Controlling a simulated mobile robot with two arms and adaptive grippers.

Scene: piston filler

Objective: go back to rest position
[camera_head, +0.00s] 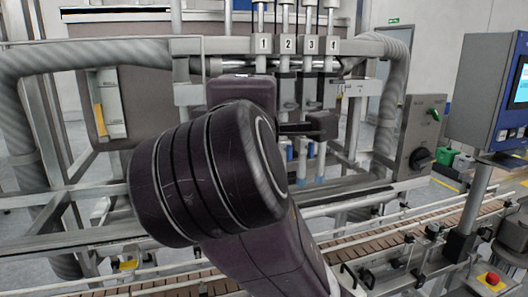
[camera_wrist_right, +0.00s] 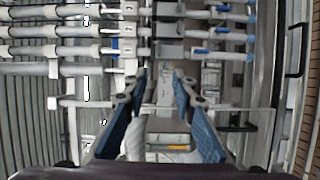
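My right gripper shows in the right wrist view (camera_wrist_right: 160,80) with its two blue-padded fingers apart and nothing held between them. In the head view my dark arm fills the middle, and part of the right gripper (camera_head: 308,127) shows just behind it, in front of the filler's tubes. The piston filler's numbered head (camera_head: 297,45) is above and behind the gripper. In the wrist view its metal tubes (camera_wrist_right: 60,30) run across the top, beyond the fingertips. I cannot tell whether the fingers touch any part. My left gripper is not in view.
A conveyor (camera_head: 365,240) runs along the front below my arm. A grey switch box (camera_head: 418,137) and a blue control panel (camera_head: 490,90) stand at the right. A red emergency button (camera_head: 492,278) is at the lower right. Frame bars and thick hoses (camera_head: 90,55) surround the arm.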

